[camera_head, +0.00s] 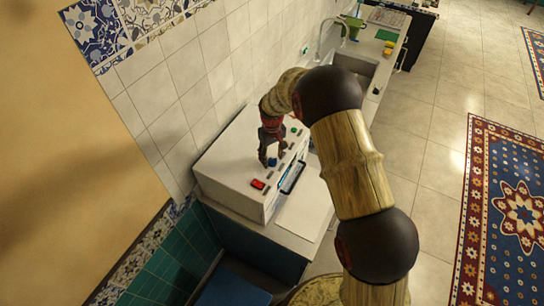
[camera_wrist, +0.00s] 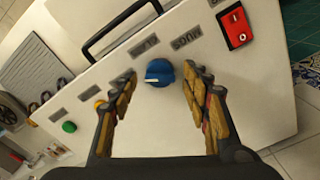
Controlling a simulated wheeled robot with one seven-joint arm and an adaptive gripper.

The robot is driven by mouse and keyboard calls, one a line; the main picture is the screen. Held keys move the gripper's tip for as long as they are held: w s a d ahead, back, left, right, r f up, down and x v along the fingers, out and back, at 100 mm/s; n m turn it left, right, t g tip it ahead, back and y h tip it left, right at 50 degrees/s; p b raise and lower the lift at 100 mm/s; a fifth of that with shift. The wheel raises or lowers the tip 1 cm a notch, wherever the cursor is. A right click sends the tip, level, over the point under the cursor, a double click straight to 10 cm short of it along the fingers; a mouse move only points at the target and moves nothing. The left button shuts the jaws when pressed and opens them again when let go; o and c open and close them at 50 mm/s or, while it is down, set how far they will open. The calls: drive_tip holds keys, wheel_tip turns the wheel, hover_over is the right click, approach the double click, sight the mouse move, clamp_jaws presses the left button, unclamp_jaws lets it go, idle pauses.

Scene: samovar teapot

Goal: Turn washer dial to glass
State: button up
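The washer (camera_head: 236,160) is a white box on the counter. It also shows in the wrist view (camera_wrist: 240,100). Its round blue dial (camera_wrist: 159,72) has a white pointer mark toward the lower left in the wrist view. In the head view the dial (camera_head: 272,162) shows just beside my fingers. My gripper (camera_head: 268,154) is over the panel, pointing down. In the wrist view my gripper (camera_wrist: 160,76) is open, with one finger on each side of the dial and a gap to each. Several grey labels (camera_wrist: 186,38) lie around the dial; their words are too small to read surely.
A red switch (camera_wrist: 234,28) sits on the panel. A green button (camera_wrist: 69,127) and a partly hidden yellow button (camera_wrist: 100,104) are on the other side. A black handle (camera_wrist: 122,30) runs along the washer's edge. The tiled wall (camera_head: 200,90) is close behind the washer.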

drive_tip(key=shift+c, duration=1.2)
drive_tip(key=c, duration=0.9)
drive_tip(key=shift+b, duration=0.3)
drive_tip(key=m+b, duration=0.3)
drive_tip(key=m, duration=0.1)
drive_tip(key=shift+w+f+m, duration=0.1)
drive_tip(key=shift+m, duration=0.3)
drive_tip(key=m+b, duration=0.2)
drive_tip(key=m, duration=0.1)
drive_tip(key=shift+m, duration=0.3)
drive_tip(key=shift+m+b, duration=0.75)
drive_tip(key=shift+m, duration=1.05)
